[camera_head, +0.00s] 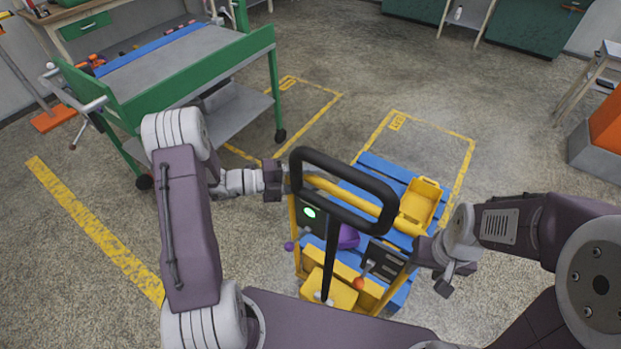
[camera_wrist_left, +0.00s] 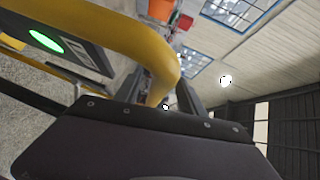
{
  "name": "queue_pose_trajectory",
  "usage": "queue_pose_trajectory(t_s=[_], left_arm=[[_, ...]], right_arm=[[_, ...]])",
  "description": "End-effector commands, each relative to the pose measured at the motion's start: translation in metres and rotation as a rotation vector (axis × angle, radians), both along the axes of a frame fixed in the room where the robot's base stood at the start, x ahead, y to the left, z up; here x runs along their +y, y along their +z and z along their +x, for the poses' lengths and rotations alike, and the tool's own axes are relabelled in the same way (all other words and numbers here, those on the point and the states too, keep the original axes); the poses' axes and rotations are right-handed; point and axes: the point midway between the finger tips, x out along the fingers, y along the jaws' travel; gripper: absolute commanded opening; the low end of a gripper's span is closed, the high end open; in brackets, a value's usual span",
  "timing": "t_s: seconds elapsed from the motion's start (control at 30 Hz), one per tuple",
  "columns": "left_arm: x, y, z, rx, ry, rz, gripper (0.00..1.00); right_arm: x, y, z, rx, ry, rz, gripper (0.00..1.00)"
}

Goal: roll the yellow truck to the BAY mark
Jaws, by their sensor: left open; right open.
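The yellow truck (camera_head: 342,291) is a pallet truck with a black loop handle (camera_head: 343,188) and a panel with a green light. It stands in front of me, with a blue pallet (camera_head: 378,173) at its far side. My left gripper (camera_head: 284,179) is open at the left end of the truck's yellow top bar; in the left wrist view the bar (camera_wrist_left: 152,48) runs down between the fingers. My right gripper (camera_head: 455,279) is open beside the truck's right side; contact cannot be told. Yellow floor outlines carry small labels (camera_head: 397,122) and (camera_head: 287,83), too small to read surely.
A green wheeled cart (camera_head: 193,83) stands at the left, close to my left arm. An orange and grey block (camera_head: 598,150) stands at the right. Floor beyond the pallet is clear.

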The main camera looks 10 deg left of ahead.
Motion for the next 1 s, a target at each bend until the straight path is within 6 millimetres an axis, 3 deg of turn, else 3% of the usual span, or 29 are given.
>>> queue_pose_trajectory(t_s=[0.17, 0.37, 1.0], left_arm=[[-0.0002, -0.0001, 0.0001, 0.0, 0.0, 0.0, 0.47], [-0.0001, -0.0001, -0.0001, 0.0, 0.0, 0.0, 0.0], [-0.0003, -0.0004, -0.0006, 0.001, -0.002, 0.001, 0.0]], right_arm=[[0.0, 0.0001, 0.0001, 0.0, 0.0, 0.0, 0.47], [0.0, 0.0, 0.0001, 0.0, 0.0, 0.0, 0.47], [0.0, 0.0, 0.0001, 0.0, 0.0, 0.0, 0.47]])
